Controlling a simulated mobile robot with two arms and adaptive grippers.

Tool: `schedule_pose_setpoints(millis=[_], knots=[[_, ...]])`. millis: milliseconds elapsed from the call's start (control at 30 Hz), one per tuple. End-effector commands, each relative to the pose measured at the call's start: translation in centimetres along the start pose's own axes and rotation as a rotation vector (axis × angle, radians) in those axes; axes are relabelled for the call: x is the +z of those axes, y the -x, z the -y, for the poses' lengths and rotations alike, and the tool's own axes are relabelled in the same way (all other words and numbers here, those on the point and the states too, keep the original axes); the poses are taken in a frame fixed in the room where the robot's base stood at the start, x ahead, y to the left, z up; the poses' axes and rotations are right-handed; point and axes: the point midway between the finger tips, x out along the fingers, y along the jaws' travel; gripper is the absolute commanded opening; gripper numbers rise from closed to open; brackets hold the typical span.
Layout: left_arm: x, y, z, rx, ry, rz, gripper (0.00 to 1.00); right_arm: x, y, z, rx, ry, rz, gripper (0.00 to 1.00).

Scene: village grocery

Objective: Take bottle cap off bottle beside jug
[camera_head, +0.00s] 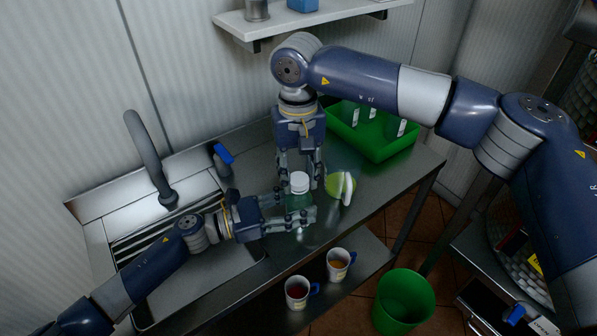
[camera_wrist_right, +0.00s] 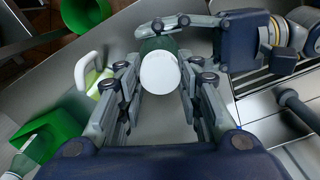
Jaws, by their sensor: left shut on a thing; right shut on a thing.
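A green bottle (camera_head: 298,201) with a white cap (camera_head: 299,181) stands on the metal counter. The cap also shows in the right wrist view (camera_wrist_right: 160,73), with the bottle (camera_wrist_right: 157,45) partly hidden behind it. A light green jug (camera_head: 340,186) with a white handle stands just right of the bottle. My left gripper (camera_head: 300,217) reaches in from the left and is shut on the bottle's body. My right gripper (camera_head: 299,184) points down from above, its fingers on both sides of the cap and shut on it. The exact finger contact is partly hidden.
A metal sink with a grey tap (camera_head: 163,185) lies to the left. A green crate (camera_head: 372,136) stands at the back right of the counter. Two mugs, one (camera_head: 298,291) and another (camera_head: 339,264), stand on a lower shelf. A green bin (camera_head: 403,300) is on the floor.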

Motion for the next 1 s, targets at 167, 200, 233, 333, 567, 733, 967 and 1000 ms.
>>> schedule_pose_setpoints(millis=[167, 200, 233, 333, 567, 733, 967, 1000], knots=[[0.0, 0.0, 0.0, 0.0, 0.001, 0.0, 0.0, 0.0, 0.0, 0.0, 0.0, -0.001, 0.0, 0.05], [0.0, 0.0, 0.0, 0.0, 0.001, 0.0, 0.0, 0.0, 0.0, 0.0, 0.0, -0.001, 0.0, 0.05], [0.0, 0.0, 0.0, 0.0, 0.001, 0.0, 0.0, 0.0, 0.0, 0.0, 0.0, -0.001, 0.0, 0.05], [0.0, 0.0, 0.0, 0.0, 0.001, 0.0, 0.0, 0.0, 0.1, 0.0, 0.0, -0.002, 0.0, 0.05], [0.0, 0.0, 0.0, 0.0, 0.001, 0.0, 0.0, 0.0, 0.8, 0.0, 0.0, -0.002, 0.0, 0.05], [0.0, 0.0, 0.0, 0.0, 0.001, 0.0, 0.0, 0.0, 1.4, 0.0, 0.0, -0.002, 0.0, 0.05], [0.0, 0.0, 0.0, 0.0, 0.001, 0.0, 0.0, 0.0, 2.1, 0.0, 0.0, -0.001, 0.0, 0.05], [0.0, 0.0, 0.0, 0.0, 0.001, 0.0, 0.0, 0.0, 2.2, 0.0, 0.0, -0.001, 0.001, 0.05]])
